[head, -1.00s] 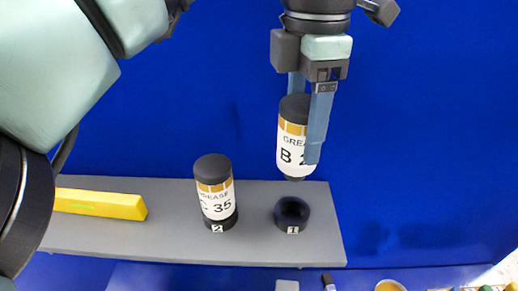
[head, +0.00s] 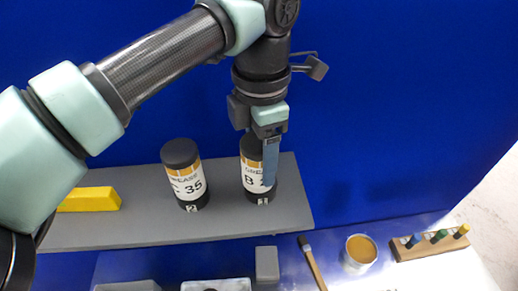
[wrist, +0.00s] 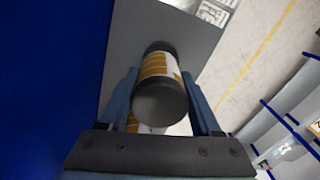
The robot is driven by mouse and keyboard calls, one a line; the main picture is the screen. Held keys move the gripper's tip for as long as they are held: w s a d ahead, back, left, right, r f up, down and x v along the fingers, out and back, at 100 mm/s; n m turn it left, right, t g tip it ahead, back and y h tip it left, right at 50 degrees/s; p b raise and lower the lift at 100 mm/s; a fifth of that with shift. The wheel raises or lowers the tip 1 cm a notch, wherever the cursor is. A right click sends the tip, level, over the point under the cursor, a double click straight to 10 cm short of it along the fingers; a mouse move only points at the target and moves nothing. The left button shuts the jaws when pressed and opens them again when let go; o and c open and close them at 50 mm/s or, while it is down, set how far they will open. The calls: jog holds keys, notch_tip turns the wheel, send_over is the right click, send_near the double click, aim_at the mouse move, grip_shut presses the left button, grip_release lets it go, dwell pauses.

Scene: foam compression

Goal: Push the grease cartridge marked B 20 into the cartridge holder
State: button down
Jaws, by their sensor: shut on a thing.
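The grease cartridge marked B (head: 253,178) stands upright at the holder labelled 1 (head: 263,201) on the grey shelf. Its lower end is at the holder, and I cannot tell how deep it sits. My gripper (head: 268,170) points down and is shut on the cartridge, with one blue finger covering part of its label. In the wrist view the cartridge's dark cap (wrist: 160,103) shows between the two fingers (wrist: 163,105). A second cartridge, marked C 35 (head: 186,184), stands in the holder labelled 2 (head: 194,207) to the left.
The grey shelf (head: 120,222) runs along the blue wall (head: 400,100). A yellow block (head: 92,199) lies at its left. Below are a grey block (head: 267,264), a brush (head: 312,262), a tan-filled cup (head: 361,250) and a wooden rack (head: 430,246) with coloured pegs.

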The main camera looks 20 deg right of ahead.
jog(key=shift+c, duration=0.4)
grip_release()
